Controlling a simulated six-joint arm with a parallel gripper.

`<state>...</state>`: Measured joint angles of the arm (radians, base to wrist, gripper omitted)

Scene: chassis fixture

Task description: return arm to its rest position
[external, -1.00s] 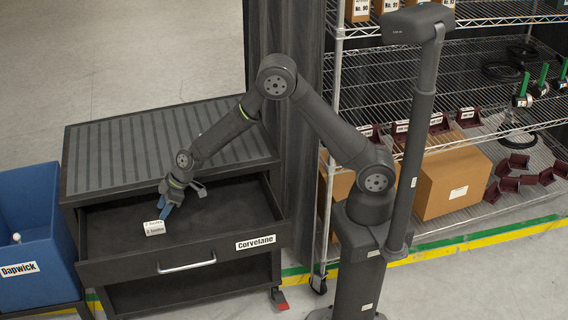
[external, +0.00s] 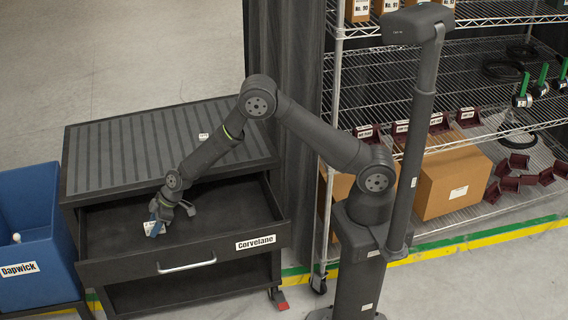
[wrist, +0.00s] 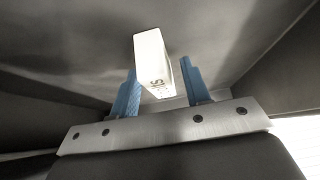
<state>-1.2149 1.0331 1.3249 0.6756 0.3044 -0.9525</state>
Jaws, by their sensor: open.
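My gripper (external: 156,229) is low in the open drawer (external: 240,212) of the dark cart labelled Corvelane, near the drawer's left side. A small white box (wrist: 155,65) with dark print lies between its two blue fingers in the wrist view. The fingers are open, and I cannot tell whether either one touches the box. In the external view the white box (external: 149,225) is mostly hidden by my gripper. My arm is bent, reaching from its column at the right across to the drawer.
A blue bin (external: 28,235) labelled Dapwick stands left of the cart. The cart's ribbed top (external: 130,150) is bare except for a small white item or label (external: 203,136). Wire shelving (external: 470,85) with boxes and parts stands behind my column. The drawer's right part is empty.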

